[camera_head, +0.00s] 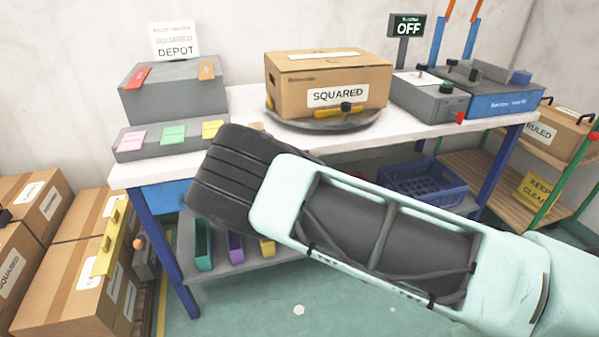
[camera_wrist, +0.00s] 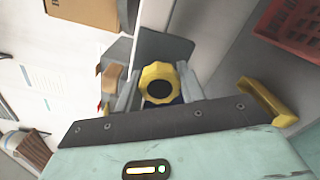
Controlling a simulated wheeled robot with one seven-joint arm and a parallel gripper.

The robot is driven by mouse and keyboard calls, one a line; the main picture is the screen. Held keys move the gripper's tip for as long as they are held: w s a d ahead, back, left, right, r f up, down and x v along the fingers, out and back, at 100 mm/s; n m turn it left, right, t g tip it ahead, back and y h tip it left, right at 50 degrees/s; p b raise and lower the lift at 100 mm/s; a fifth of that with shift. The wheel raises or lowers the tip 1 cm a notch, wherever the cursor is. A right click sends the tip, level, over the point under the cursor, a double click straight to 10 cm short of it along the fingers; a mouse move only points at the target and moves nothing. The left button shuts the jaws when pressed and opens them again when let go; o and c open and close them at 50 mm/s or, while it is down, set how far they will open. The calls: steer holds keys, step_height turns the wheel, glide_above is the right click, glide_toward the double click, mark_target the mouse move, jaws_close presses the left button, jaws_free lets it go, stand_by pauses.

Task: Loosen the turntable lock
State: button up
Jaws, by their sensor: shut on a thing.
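My gripper (camera_wrist: 158,92) is shut on a yellow lobed knob (camera_wrist: 157,72) with a dark centre. The grey fingers lie on either side of it in the wrist view. I take this knob to be the turntable lock. In the head view my dark wrist and pale green arm hide the gripper and the knob. The round grey turntable (camera_head: 300,124) stands on the white bench and carries a cardboard box (camera_head: 285,95) labelled SQUARED. A yellow and black fitting (camera_head: 346,109) shows at the box's front.
A sign (camera_head: 408,28) behind the bench reads OFF. A grey control box (camera_head: 428,98) stands right of the turntable, and a grey DEPOT unit (camera_head: 170,100) stands left. A blue crate (camera_head: 425,182) sits below. Cartons (camera_head: 75,270) are stacked at left.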

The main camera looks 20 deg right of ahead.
steer(key=shift+f, duration=0.1)
steer(key=o, duration=1)
steer(key=s, duration=1.7)
steer(key=shift+s, duration=0.25)
